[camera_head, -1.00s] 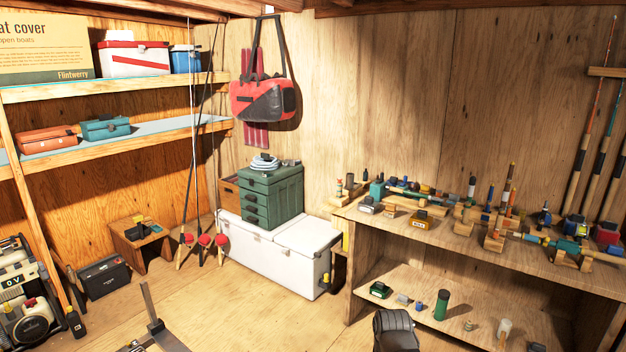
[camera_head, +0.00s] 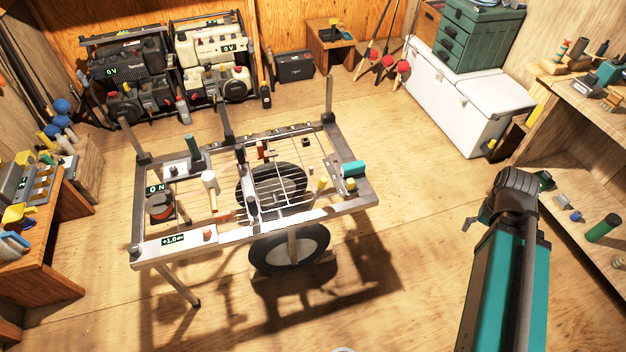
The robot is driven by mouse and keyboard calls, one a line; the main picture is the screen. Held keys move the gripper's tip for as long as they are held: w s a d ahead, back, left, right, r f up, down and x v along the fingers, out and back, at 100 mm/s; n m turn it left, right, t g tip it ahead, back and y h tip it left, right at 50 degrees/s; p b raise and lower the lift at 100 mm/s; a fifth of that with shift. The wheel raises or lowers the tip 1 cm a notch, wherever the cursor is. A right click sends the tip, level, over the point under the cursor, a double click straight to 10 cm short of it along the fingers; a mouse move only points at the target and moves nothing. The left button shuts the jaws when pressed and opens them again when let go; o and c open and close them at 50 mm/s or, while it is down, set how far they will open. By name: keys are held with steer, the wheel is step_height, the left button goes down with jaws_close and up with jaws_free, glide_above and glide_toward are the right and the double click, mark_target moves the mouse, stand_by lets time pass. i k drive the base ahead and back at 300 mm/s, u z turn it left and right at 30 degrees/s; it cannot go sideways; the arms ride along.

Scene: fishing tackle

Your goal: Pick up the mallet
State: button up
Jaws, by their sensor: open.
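A small mallet (camera_head: 209,182) with a pale head and a thin light handle appears in the left part of the metal-framed cart (camera_head: 175,247). It stands with its head uppermost, beside the cart's wire grid. It is small in the picture, so its details are unclear. My teal arm, with a dark joint at its end, shows at the lower right, well apart from the mallet across open floor. I cannot make out my gripper's fingers, and nothing touches the mallet.
The cart has upright posts, a black wheel (camera_head: 290,250), an orange-and-black spool (camera_head: 160,206), a teal cylinder (camera_head: 353,168) and several small items. Generators (camera_head: 217,62) stand behind it. A white chest (camera_head: 470,105) and workbench are at right, a wooden bench (camera_head: 45,255) at left. Floor right of the cart is clear.

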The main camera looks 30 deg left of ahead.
mark_target(210, 184)
steer(key=u, duration=1.2)
